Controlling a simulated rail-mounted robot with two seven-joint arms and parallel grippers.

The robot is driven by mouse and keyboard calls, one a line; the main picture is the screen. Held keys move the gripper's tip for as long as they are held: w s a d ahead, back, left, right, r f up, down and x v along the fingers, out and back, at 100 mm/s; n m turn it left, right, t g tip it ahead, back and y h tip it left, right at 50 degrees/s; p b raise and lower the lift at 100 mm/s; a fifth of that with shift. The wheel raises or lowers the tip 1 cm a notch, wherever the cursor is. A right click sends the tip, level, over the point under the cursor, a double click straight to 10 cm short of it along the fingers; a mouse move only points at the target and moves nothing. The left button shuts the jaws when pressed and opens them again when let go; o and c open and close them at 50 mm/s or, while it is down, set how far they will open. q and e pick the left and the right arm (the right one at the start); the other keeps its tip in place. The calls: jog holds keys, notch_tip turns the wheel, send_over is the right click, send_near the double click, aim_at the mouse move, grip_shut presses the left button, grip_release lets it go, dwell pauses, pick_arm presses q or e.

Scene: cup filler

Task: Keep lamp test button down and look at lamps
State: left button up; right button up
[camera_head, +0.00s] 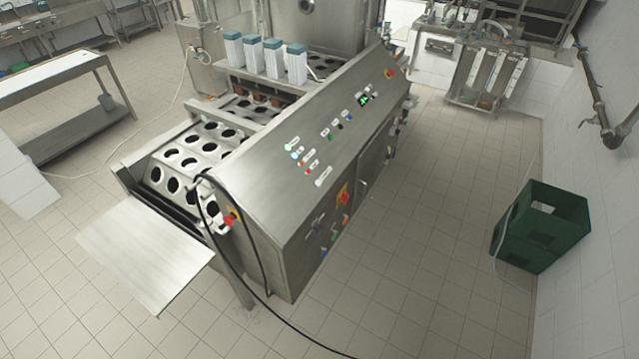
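The cup filler's sloped steel control panel (258,178) faces up and to the right in the middle of the view. A cluster of small white, blue and red lamps or buttons (296,153) sits on its near part. Another row of small green, red, blue and black controls (337,126) sits further along. The labels are too small to read, so I cannot tell which one is the lamp test button. Neither of my grippers is in view.
A green crate (540,227) stands by the right wall. Tiled floor (420,240) is clear between the machine and crate.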

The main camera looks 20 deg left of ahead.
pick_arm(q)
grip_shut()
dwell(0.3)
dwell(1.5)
